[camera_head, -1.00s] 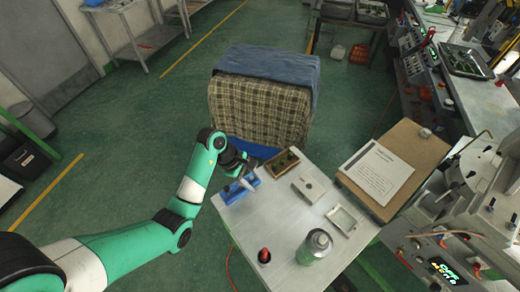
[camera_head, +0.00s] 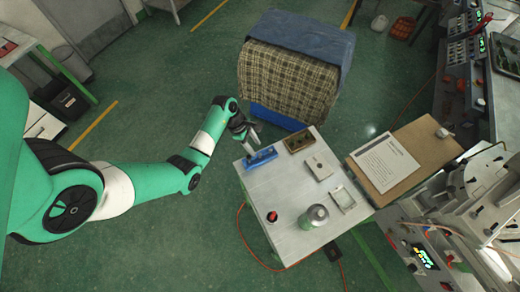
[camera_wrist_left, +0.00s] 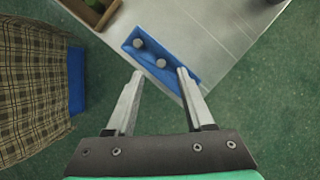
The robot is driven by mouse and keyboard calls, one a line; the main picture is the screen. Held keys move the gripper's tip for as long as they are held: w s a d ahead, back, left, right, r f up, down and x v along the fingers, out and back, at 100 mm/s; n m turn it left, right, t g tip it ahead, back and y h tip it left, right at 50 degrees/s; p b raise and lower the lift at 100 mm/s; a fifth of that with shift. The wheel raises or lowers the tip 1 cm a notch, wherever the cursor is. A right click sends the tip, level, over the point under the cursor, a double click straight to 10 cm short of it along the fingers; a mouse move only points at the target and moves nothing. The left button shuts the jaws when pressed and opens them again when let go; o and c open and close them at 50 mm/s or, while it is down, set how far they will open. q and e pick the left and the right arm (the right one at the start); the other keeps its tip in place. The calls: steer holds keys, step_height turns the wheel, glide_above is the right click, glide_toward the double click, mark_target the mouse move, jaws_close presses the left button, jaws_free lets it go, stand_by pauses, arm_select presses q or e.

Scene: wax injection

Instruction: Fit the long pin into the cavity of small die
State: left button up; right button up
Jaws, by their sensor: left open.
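My left gripper (camera_head: 252,138) is open and empty. It is just behind a blue holder (camera_head: 262,157) at the table's left edge. In the left wrist view the fingertips (camera_wrist_left: 159,74) point at the holder (camera_wrist_left: 190,66). Two round grey pin heads (camera_wrist_left: 138,43) (camera_wrist_left: 161,63) stick up from it; their length is hidden. A flat pale block (camera_head: 318,167) with a small mark lies mid-table, and a shallow open metal piece (camera_head: 342,198) lies to its right. I cannot tell which is the small die. My right gripper is not in view.
A brown box (camera_head: 299,140) with dark contents stands behind. A grey-green can (camera_head: 315,216) and a red-topped dark item (camera_head: 273,216) stand at the front. A clipboard with paper (camera_head: 384,163) lies right. A cloth-covered bulk (camera_head: 290,75) stands behind the table.

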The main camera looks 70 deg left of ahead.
mark_target(260, 154)
arm_select(q)
steer(key=b+x, duration=0.1)
steer(key=x, duration=0.4)
steer(key=shift+d+f, duration=0.1)
steer(key=shift+f, duration=0.05)
jaws_close()
